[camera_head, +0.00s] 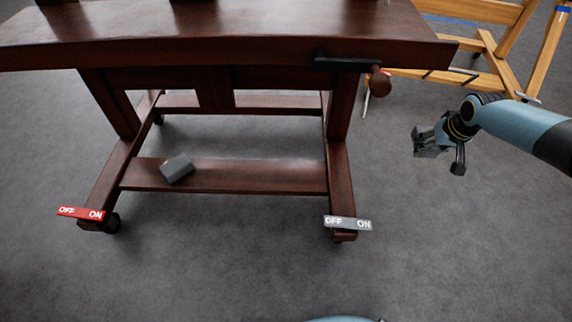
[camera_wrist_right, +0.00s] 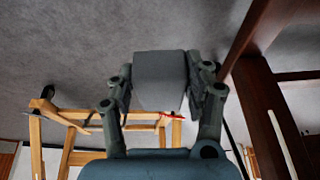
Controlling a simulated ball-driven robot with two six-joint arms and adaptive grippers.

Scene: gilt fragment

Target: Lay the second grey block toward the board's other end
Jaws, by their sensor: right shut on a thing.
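One grey block (camera_head: 176,168) lies at an angle on the low board (camera_head: 255,179) of the dark wooden bench, near the board's left end. The middle and right of that board are bare. My right gripper (camera_head: 436,148) is to the right of the bench, apart from it, over open floor. It is shut on a second grey block, which shows clearly between the two fingers in the right wrist view (camera_wrist_right: 160,80). In the head view this held block is small and hard to separate from the fingers. My left gripper is not in view.
The bench top (camera_head: 230,38) overhangs the board. A bench leg (camera_head: 342,160) and a handle with a round knob (camera_head: 380,84) stand between gripper and board. Red (camera_head: 81,212) and grey (camera_head: 348,223) OFF/ON labels sit on the feet. A light wooden frame (camera_head: 497,62) stands back right.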

